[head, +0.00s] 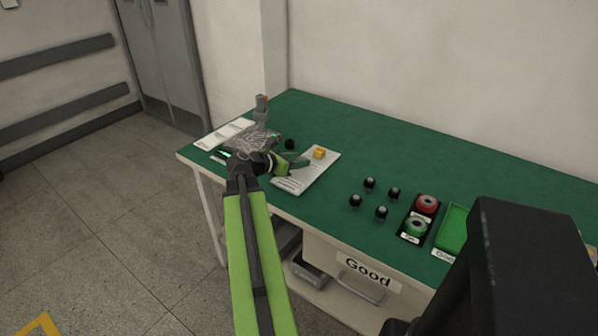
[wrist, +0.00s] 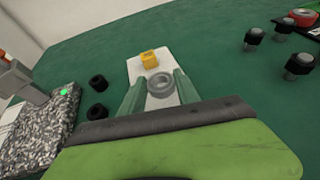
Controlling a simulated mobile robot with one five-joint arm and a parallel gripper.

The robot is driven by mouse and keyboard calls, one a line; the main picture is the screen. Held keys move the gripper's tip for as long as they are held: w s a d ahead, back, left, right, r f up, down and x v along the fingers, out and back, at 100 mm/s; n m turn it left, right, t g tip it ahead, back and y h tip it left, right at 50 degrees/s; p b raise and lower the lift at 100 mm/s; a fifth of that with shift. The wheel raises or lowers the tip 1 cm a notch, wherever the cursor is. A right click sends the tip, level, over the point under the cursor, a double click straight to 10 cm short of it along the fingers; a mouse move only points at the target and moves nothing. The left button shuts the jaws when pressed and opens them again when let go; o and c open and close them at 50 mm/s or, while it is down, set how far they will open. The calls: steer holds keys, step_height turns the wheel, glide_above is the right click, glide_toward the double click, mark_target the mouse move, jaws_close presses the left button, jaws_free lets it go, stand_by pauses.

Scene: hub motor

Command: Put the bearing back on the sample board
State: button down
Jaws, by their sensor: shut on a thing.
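The bearing, a grey ring (wrist: 160,83), sits between the two green fingers of my gripper (wrist: 158,86) in the wrist view. My gripper is shut on it. The sample board, a white plate (wrist: 137,69), lies behind and below the bearing. In the head view the board (head: 303,177) lies on the bench, with my gripper (head: 298,163) over its left part. The bearing cannot be made out there. Whether the bearing touches the board is unclear. A yellow block (head: 319,153) stands on the board's far part; the wrist view also shows it (wrist: 149,59).
A speckled stone stand (wrist: 45,125) with a green light is left of my gripper. Two black rings (wrist: 97,82) lie between it and the board.

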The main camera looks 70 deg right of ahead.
mark_target(298, 175)
step_height(298, 175, down, 4)
steer(key=b, duration=0.4)
steer(key=shift+f, duration=0.15)
steer(key=shift+r, duration=0.2)
steer(key=shift+f, duration=0.1)
steer(key=c, duration=0.9)
jaws_free()
